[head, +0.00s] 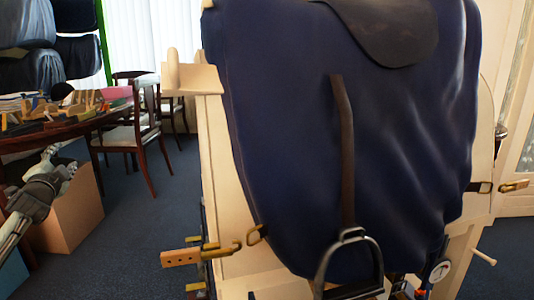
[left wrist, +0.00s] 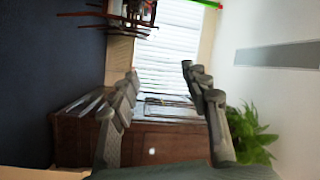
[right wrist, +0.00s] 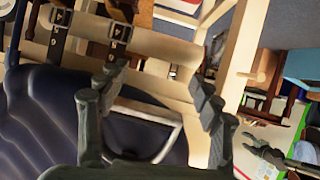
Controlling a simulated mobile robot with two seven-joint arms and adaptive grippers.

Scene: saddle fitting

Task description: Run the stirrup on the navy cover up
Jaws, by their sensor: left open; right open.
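The navy cover (head: 280,130) drapes over a pale wooden stand, with a dark flap (head: 385,30) at its top. A dark strap (head: 345,140) hangs down the cover and ends in a metal stirrup (head: 376,258) near the cover's lower edge. In the right wrist view the stirrup (right wrist: 172,140) shows between the fingers of my open right gripper (right wrist: 160,85); I cannot tell whether they touch it. My left gripper (head: 62,172) is far left of the cover. In the left wrist view it (left wrist: 160,82) is open and empty.
A buckle with a wooden tab (head: 185,257) sticks out at the stand's lower left; another tab (head: 514,186) is at the right. A cluttered table (head: 75,138), a chair (head: 140,135) and a cardboard box (head: 75,215) stand at the left. Blue floor between is open.

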